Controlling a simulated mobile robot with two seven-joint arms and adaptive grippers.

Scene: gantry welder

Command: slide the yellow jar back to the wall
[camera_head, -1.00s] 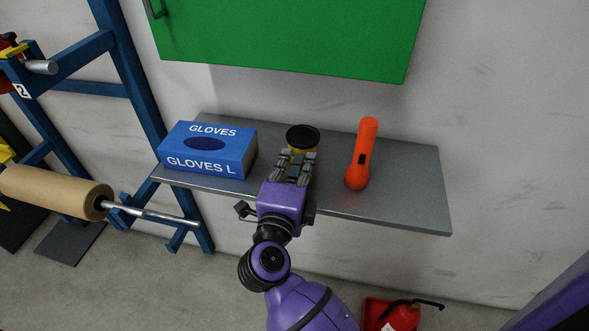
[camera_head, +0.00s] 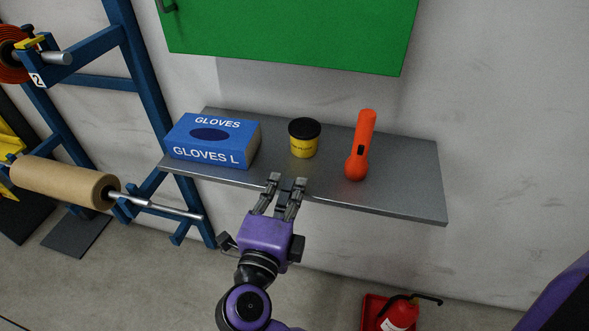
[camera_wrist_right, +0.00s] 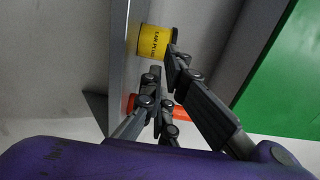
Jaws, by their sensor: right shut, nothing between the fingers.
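The yellow jar (camera_head: 304,149) stands upright on the grey shelf (camera_head: 400,190), between the glove box and the orange flashlight. It has a black lid, which overlaps the shelf's back edge in the head view, so any gap to the wall (camera_head: 500,120) is hard to judge. My right gripper (camera_head: 288,182) is shut and empty at the shelf's front edge, in front of the jar and apart from it. In the right wrist view the jar (camera_wrist_right: 152,43) shows beyond the fingertips (camera_wrist_right: 164,62). My left gripper is in neither view.
The blue glove box (camera_head: 212,141) is left of the jar, and the orange flashlight (camera_head: 360,148) stands to its right. A green cabinet (camera_head: 290,30) hangs above the shelf. A blue rack (camera_head: 140,80) with a brown roll is at left; a red extinguisher (camera_head: 399,315) is below.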

